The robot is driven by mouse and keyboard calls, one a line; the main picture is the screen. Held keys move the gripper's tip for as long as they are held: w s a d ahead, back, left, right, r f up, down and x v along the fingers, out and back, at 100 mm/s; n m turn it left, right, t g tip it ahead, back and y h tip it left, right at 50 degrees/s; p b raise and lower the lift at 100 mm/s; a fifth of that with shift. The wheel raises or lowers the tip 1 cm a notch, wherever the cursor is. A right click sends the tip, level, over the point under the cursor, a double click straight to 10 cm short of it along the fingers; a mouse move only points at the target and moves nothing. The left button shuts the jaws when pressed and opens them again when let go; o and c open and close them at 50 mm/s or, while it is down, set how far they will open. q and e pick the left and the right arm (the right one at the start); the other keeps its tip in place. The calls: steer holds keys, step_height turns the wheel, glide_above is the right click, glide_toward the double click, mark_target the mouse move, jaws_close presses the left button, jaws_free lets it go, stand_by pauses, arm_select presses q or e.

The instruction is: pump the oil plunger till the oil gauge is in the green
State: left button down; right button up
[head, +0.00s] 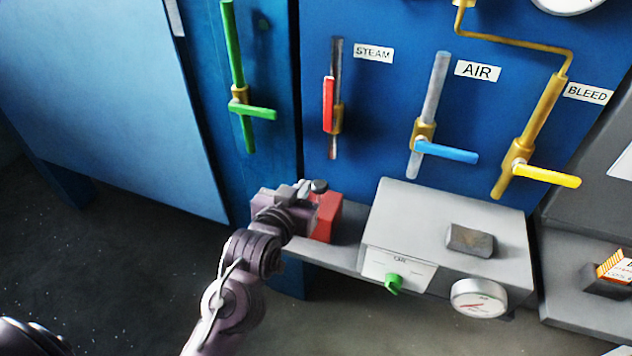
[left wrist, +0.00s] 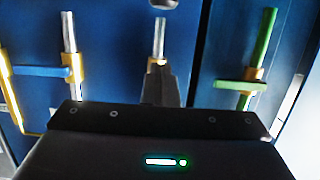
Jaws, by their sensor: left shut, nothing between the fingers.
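My left gripper (head: 308,192) is shut and empty. It is just above and left of a red block (head: 327,217) on the shelf, which looks like the oil pump body. A dark round knob (head: 318,186) shows at the block's top, close to the fingertips; I cannot tell whether they touch it. The shut fingers also show in the left wrist view (left wrist: 163,86). A round white gauge (head: 478,298) sits on the front of the grey box (head: 420,215); its needle and colour zones are too small to read. My right gripper is not in view.
A green knob (head: 393,283) and a dark grey block (head: 470,239) are on the grey box. The panel behind has a red steam handle (head: 328,105), a blue air handle (head: 447,151), a yellow bleed handle (head: 547,175) and a green handle (head: 252,111). Open floor lies left.

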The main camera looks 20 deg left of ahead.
arm_select(q)
steer(key=p, duration=0.2)
glide_above(316, 185)
steer(key=s, duration=0.1)
steer(key=shift+s+d+f, duration=0.1)
steer(key=shift+d+f, duration=0.1)
steer(key=shift+f, duration=0.65)
step_height(316, 185, down, 3)
steer(key=shift+s+r+p, duration=0.1)
steer(key=shift+p, duration=0.45)
steer(key=shift+s+f, duration=0.1)
steer(key=shift+f, duration=0.6)
steer(key=shift+f, duration=0.2)
